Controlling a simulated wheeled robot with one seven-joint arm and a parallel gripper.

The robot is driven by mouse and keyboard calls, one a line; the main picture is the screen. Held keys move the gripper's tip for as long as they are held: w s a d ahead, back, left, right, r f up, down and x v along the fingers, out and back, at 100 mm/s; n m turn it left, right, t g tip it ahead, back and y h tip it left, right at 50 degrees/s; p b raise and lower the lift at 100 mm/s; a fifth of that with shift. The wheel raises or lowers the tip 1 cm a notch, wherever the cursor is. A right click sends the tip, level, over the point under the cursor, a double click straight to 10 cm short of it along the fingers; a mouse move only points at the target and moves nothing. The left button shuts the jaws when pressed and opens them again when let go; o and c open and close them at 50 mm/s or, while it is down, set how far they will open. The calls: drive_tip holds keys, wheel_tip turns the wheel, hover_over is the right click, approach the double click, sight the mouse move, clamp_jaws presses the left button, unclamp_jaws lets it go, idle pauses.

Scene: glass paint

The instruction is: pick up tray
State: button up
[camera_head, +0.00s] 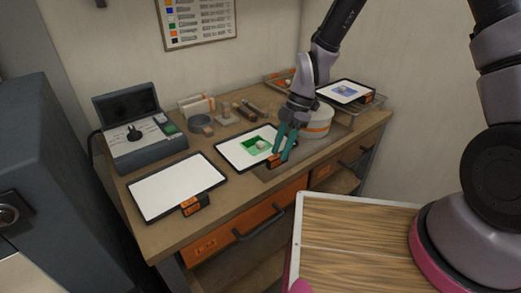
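Three flat trays with dark frames are in the head view. The middle tray (231,149) lies on the bench, with a green square and a small pale object on its white face. Its black and orange handle block (275,162) is at the front right corner. My gripper (280,155) has teal fingers pointing down at that block, with a gap between them. Contact with the block cannot be made out. The left tray (160,190) has a blank white face. The right tray (345,91) has a blue patch and sits on a metal rack.
A grey control box (140,135) with an open lid stands at the back left. A round white container (318,121) with an orange band stands right of my gripper. Small blocks and tools lie behind the middle tray. Orange drawers (275,212) are below the bench top.

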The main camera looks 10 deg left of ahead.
drive_tip(key=shift+x, duration=0.85)
clamp_jaws()
idle(0.8)
